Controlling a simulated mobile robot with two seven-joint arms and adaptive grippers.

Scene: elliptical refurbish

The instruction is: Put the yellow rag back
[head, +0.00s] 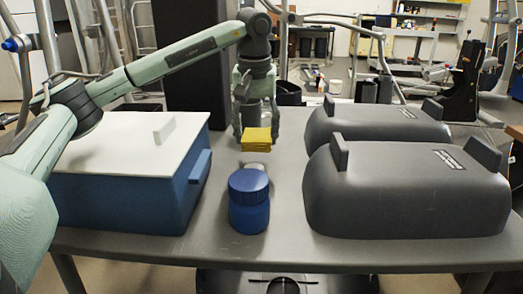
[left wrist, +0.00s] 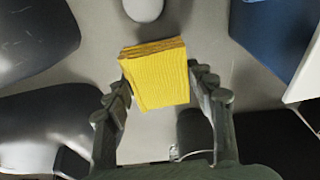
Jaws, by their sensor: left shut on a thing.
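The yellow rag (head: 256,140) is a folded, block-like yellow cloth. It also shows in the left wrist view (left wrist: 158,78), between the two fingers. My left gripper (head: 256,136) is shut on the rag and holds it over the back middle of the grey table (head: 285,195). In the left wrist view my left gripper (left wrist: 158,90) has one finger at each side of the rag. My right gripper is in neither view.
A blue box (head: 130,200) with a white lid (head: 125,142) stands at left. A blue jar (head: 249,205) stands at front middle, with a small pale object (head: 256,165) behind it.

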